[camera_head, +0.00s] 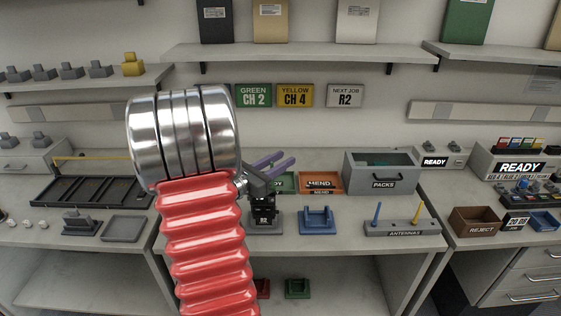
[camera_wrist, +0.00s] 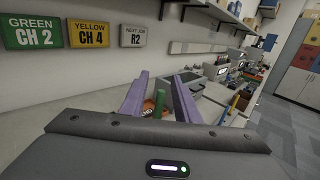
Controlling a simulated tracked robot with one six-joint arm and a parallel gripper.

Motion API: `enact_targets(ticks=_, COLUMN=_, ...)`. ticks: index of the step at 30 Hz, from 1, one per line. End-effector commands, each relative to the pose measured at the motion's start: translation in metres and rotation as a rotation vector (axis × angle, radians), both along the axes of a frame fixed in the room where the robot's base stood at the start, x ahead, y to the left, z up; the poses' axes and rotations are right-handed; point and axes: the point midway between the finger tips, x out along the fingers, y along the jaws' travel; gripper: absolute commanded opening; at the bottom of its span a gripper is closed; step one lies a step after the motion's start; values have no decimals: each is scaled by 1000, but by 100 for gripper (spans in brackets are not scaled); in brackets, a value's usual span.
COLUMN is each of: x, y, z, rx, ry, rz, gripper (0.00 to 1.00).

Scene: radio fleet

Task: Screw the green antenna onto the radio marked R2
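My gripper (camera_head: 288,158) has purple fingers and sits above the black radio (camera_head: 263,206), which stands in a grey cradle on the bench. In the wrist view my gripper (camera_wrist: 160,78) is open. The green antenna (camera_wrist: 159,103) stands upright between the fingers, with a gap to each. Its lower end is hidden behind my gripper body, so I cannot tell from that view what it stands on. The antenna rack (camera_head: 402,229) holds a blue antenna (camera_head: 377,213) and a yellow antenna (camera_head: 416,212).
An empty blue cradle (camera_head: 317,221) stands right of the radio. Behind are the green tray (camera_head: 287,183), the orange MEND tray (camera_head: 321,182) and the grey PACKS bin (camera_head: 382,180). Wall signs read GREEN CH 2, YELLOW CH 4 and NEXT JOB R2 (camera_head: 345,96).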

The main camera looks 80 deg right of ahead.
Motion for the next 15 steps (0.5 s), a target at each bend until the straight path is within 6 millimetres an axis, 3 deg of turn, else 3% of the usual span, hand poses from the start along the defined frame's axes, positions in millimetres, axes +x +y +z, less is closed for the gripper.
enact_targets(ticks=8, x=1, y=1, z=0, rx=0, ry=0, rz=1, gripper=28)
enact_targets(ticks=15, x=13, y=18, z=0, rx=0, ry=0, rz=3, gripper=28)
